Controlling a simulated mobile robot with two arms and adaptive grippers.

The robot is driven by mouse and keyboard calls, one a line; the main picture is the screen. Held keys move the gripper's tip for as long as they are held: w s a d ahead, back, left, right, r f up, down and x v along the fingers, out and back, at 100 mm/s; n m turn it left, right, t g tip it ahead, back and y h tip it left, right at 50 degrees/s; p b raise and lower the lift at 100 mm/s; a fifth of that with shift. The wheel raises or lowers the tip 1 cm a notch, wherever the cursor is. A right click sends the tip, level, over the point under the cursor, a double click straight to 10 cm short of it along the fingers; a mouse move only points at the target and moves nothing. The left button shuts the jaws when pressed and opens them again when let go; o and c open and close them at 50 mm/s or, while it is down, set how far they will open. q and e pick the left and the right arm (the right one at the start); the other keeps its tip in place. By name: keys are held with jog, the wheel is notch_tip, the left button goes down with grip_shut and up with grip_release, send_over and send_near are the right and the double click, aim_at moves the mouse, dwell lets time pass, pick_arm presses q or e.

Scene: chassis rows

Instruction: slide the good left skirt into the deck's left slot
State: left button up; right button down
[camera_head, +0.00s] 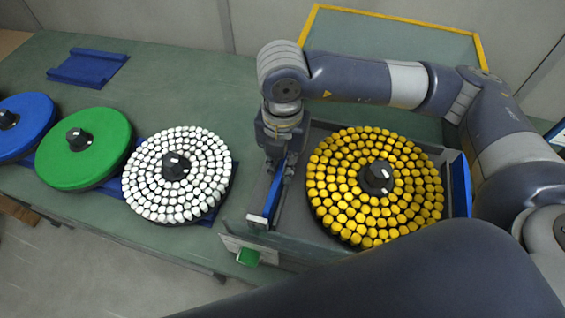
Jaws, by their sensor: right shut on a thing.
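My right gripper (283,168) reaches down at the left side of the grey deck (318,243). It is shut on a narrow blue skirt (271,198) with a pale front end. The skirt stands on edge along the deck's left side, left of the round brush with yellow tufts (330,205). I cannot tell whether it is seated in the left slot, as the gripper hides its back part. Another blue skirt (460,185) stands at the deck's right side. My left gripper is not in view.
A loose blue piece (88,67) lies at the table's back left. A blue disc (25,120), a green disc (85,150) and a white-tufted brush (180,175) stand in a row left of the deck. A yellow-edged panel (400,40) is behind. The table (180,85) is clear at back middle.

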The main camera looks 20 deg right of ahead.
jog(key=shift+f, duration=0.15)
jog(key=c, duration=1.6)
grip_release()
notch_tip(320, 180, up, 12)
